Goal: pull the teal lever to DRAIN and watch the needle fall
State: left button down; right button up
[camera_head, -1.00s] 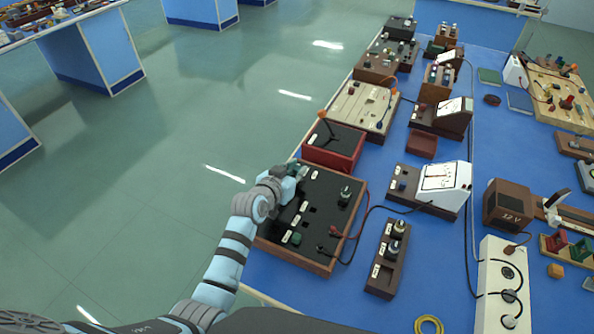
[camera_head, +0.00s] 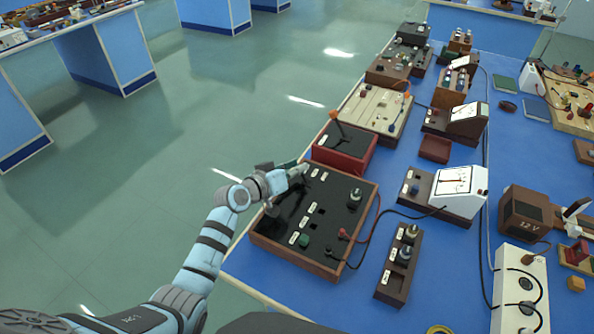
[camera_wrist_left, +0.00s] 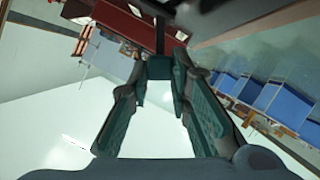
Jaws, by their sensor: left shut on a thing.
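The wooden-framed control box with a black top (camera_head: 337,205) sits at the near left edge of the blue bench. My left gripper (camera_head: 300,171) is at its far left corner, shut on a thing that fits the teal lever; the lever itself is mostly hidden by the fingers. The wrist view shows the teal-padded fingers (camera_wrist_left: 160,75) converging on a small dark piece at their tips. White labels lie on the box top, too small to read. A white meter (camera_head: 460,183) stands to the right; its needle is too small to read. My right gripper is not in view.
A red box (camera_head: 345,163) with an orange-tipped lever stands just behind the control box. A green knob (camera_head: 304,241) and cables are on the box's near side. A knob block (camera_head: 400,265) stands to the right. Open floor lies left of the bench.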

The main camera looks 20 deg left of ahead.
pick_arm(q)
jog(key=c, duration=1.5)
grip_release()
jog(key=v, duration=1.2)
jog(key=shift+a, duration=0.1)
jog(key=shift+f, duration=0.1)
